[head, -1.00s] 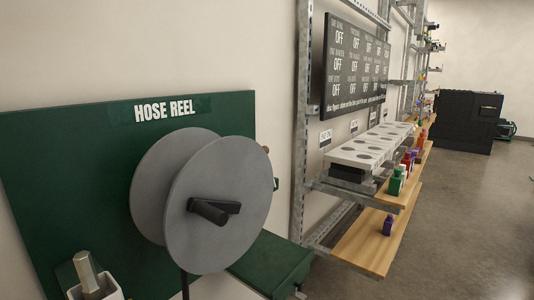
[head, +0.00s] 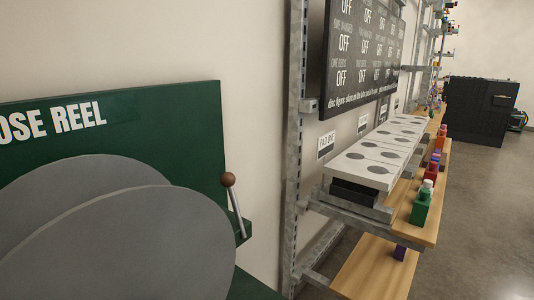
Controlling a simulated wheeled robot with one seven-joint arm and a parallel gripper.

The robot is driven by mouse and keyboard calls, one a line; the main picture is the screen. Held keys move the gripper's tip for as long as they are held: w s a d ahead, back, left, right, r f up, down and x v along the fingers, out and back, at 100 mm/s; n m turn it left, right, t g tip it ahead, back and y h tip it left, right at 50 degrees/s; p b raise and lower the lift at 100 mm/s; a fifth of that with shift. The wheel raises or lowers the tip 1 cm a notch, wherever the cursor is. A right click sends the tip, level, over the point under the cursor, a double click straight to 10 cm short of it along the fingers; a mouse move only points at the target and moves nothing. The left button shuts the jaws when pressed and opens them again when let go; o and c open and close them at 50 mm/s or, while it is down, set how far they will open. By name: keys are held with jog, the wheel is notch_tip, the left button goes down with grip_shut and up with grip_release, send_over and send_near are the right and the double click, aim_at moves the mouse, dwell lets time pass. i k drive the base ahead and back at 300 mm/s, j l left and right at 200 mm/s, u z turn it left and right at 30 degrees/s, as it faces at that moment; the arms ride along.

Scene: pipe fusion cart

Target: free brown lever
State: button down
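The brown lever (head: 236,209) shows in the head view just right of the grey hose reel (head: 118,245). It has a round brown knob on a thin metal rod. The rod leans slightly, knob up and to the left, and its lower end meets a small green bracket (head: 241,230) at the edge of the green board (head: 185,130). Nothing is seen touching the lever. My gripper is not in view.
Right of the board stands a metal rack with a white panel of dark discs (head: 375,155), a wooden shelf with coloured bottles (head: 421,207) and a black sign (head: 362,55). A black cabinet (head: 480,110) stands far back. Grey floor (head: 490,210) is open at right.

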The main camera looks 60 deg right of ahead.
aim_at(228, 179)
jog(key=i+l, duration=0.1)
jog(key=l, duration=0.3)
jog(key=i+l+z, duration=0.1)
jog(key=l, duration=0.35)
jog(key=i+l+z, duration=0.1)
jog(key=l, duration=0.3)
jog(key=i+l, duration=0.15)
jog(key=l, duration=0.25)
jog(key=i+l+z, duration=0.1)
jog(key=l, duration=0.3)
